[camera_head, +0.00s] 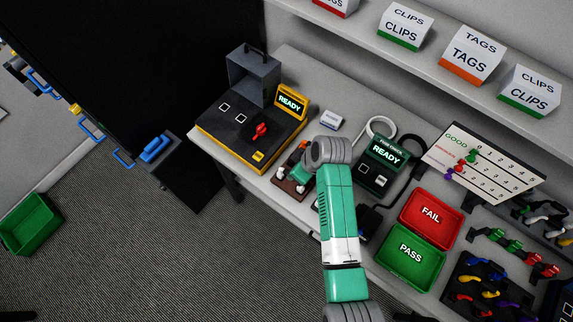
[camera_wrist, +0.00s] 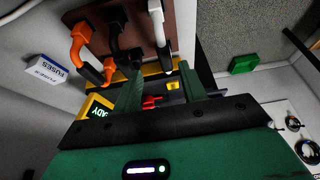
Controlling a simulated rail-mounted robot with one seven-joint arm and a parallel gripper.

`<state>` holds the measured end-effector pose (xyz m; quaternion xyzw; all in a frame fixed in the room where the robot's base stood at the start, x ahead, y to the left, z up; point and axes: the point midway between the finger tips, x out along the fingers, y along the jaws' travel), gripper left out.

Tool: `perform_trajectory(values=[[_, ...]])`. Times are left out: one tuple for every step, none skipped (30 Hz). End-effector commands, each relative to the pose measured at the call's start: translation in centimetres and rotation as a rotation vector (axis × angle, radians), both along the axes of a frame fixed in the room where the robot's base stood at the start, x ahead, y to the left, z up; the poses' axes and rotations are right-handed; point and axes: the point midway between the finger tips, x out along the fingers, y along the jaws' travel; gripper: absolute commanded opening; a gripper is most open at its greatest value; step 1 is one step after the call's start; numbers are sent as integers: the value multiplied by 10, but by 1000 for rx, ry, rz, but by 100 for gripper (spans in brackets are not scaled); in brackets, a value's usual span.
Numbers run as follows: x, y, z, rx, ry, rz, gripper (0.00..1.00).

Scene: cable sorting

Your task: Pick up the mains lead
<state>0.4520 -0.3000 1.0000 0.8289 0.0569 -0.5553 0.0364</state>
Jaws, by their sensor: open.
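A brown board (camera_head: 289,187) lies at the bench's front edge, left of my arm in the head view, partly hidden by my gripper (camera_head: 300,173). In the wrist view the brown board (camera_wrist: 184,22) carries an orange lead (camera_wrist: 78,45), a black lead (camera_wrist: 117,28) and a white lead (camera_wrist: 158,22), side by side. I cannot tell which one is the mains lead. My gripper (camera_wrist: 160,78) is open, with nothing seen between its fingers. The leads reach in near the fingertips; the white end shows between them in the picture, and I cannot tell the depth gap.
A yellow-edged test station (camera_head: 240,128) with a red clip stands left of the board. A FUSES box (camera_head: 331,120) and a fuse checker (camera_head: 382,165) are behind and right. Red FAIL (camera_head: 431,217) and green PASS (camera_head: 411,250) trays lie right of my arm.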

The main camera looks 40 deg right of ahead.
Motion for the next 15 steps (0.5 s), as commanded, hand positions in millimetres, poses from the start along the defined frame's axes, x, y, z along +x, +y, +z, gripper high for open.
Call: perform_trajectory(values=[[3, 1, -7, 0, 1, 1, 42], [5, 1, -11, 0, 1, 1, 42], [6, 2, -15, 0, 0, 1, 42], [7, 2, -16, -1, -1, 1, 42], [8, 2, -17, -1, -1, 1, 42], [8, 2, -18, -1, -1, 1, 42], [8, 3, -20, 0, 0, 1, 42], [9, 5, -24, 0, 0, 1, 42], [11, 7, -31, 0, 1, 1, 42], [13, 9, -36, -1, 1, 1, 42], [14, 10, -42, 0, 2, 1, 42], [16, 12, -48, -1, 1, 1, 42], [19, 11, -53, 0, 0, 0, 42], [21, 11, -57, -1, -1, 0, 42], [23, 11, -61, -1, -1, 1, 42]])
